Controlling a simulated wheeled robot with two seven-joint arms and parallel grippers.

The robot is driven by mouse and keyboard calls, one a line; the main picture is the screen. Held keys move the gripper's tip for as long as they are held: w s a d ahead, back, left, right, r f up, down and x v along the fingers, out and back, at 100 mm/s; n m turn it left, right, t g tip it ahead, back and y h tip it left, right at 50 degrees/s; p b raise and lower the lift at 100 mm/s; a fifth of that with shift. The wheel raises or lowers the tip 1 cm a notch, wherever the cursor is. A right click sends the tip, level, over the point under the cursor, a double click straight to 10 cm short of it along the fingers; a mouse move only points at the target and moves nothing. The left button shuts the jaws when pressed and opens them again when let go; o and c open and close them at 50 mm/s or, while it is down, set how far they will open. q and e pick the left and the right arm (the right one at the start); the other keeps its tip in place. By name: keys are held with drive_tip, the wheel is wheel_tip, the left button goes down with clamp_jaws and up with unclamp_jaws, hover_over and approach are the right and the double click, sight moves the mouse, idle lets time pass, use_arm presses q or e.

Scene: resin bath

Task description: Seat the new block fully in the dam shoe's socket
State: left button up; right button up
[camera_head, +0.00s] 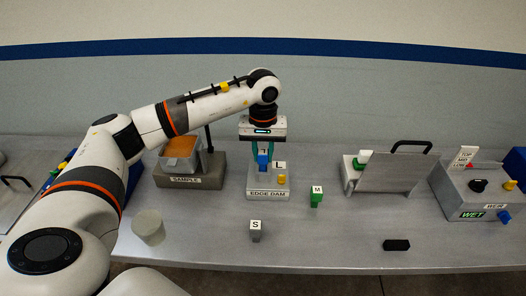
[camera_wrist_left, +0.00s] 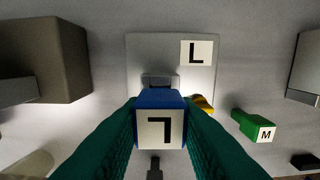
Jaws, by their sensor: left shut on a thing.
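The new block is blue (camera_head: 263,162) with a white L label on its top, facing my left wrist camera (camera_wrist_left: 160,125). My left gripper (camera_head: 263,156) is shut on it, with one teal finger on each side. The dam shoe is a grey base marked EDGE DAM (camera_head: 256,188), with an L plate at its back. The block is over the dam shoe. In the left wrist view the shoe's pale top (camera_wrist_left: 145,48) shows a grey socket-like opening (camera_wrist_left: 160,80) just beyond the block. The block's lower end is hidden, so its depth cannot be told. My right gripper is not in view.
A yellow knob (camera_head: 282,180) sits on the shoe. A green M block (camera_head: 316,196) and grey S block (camera_head: 255,230) stand nearby. The SAMPLE stand (camera_head: 190,181) is left; a handled plate (camera_head: 395,173) and WET box (camera_head: 470,196) are right. A black piece (camera_head: 396,245) lies in front.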

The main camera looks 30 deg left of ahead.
sight(263, 151)
use_arm(q)
drive_tip(key=shift+f+b, duration=0.95)
drive_tip(key=shift+f, duration=0.3)
drive_tip(key=o, duration=1)
drive_tip(key=shift+r, duration=0.15)
wheel_tip(263, 151, up, 12)
drive_tip(key=shift+f+b, duration=0.1)
drive_tip(key=shift+b, duration=0.6)
